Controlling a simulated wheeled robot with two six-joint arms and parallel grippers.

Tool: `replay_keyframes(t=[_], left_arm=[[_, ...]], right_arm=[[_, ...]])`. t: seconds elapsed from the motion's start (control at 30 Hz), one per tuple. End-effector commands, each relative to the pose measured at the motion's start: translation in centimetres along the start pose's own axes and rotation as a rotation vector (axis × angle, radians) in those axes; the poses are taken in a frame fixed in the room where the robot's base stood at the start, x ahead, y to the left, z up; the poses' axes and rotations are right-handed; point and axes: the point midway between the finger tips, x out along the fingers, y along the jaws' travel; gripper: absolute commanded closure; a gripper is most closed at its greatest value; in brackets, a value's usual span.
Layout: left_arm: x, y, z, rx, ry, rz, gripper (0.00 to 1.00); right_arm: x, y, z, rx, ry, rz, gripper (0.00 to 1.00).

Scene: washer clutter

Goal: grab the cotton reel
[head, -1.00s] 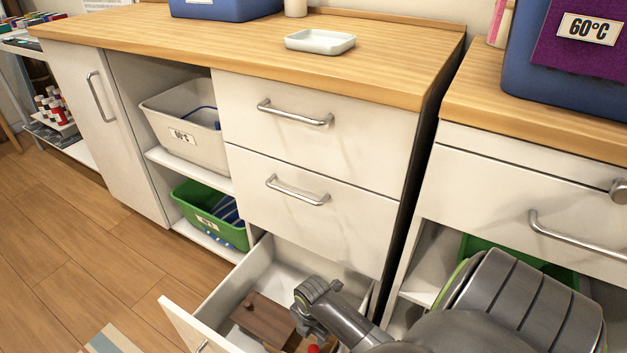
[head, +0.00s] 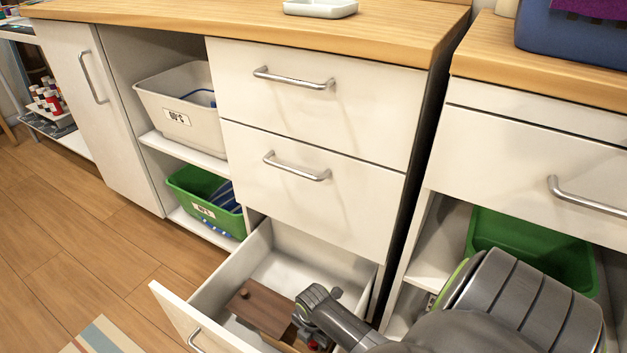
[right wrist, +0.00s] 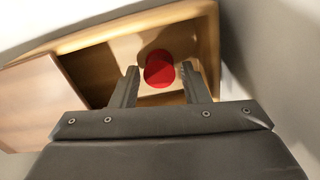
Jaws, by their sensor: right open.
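A red cotton reel (right wrist: 159,70) shows in the right wrist view inside a wooden box (right wrist: 207,35). The box has a brown wooden lid (right wrist: 35,95), slid to the left and leaving part of the inside open. My right gripper (right wrist: 160,88) is open over the box, with one finger on each side of the reel in the picture. I cannot tell whether the fingers touch it. In the head view the lid (head: 262,308) shows in the open bottom drawer, and my right wrist hides most of the box. My left gripper is not in view.
The open drawer (head: 232,275) has walls around the box. Closed drawers (head: 300,190) stand above it. A grey bin (head: 150,95) and a green bin (head: 180,190) sit on shelves to the left.

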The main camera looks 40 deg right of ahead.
Motion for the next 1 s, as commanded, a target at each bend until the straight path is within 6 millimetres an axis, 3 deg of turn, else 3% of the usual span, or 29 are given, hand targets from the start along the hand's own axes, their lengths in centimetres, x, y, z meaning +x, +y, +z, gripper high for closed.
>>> replay_keyframes(t=[0.07,0.33,0.6,0.87,1.0], left_arm=[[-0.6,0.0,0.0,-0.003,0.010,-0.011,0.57],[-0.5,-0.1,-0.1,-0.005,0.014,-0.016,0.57],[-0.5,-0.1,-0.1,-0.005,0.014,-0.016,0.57],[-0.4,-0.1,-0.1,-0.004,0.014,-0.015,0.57],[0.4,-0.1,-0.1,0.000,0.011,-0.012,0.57]], right_arm=[[0.9,0.0,0.0,0.000,0.000,0.001,0.59],[0.9,0.0,0.0,0.000,0.000,0.001,0.60],[0.9,0.0,0.0,0.000,0.000,0.001,0.92],[0.8,0.0,0.0,0.000,0.000,0.001,0.92],[-0.3,0.0,0.0,0.000,-0.001,0.001,0.92]])
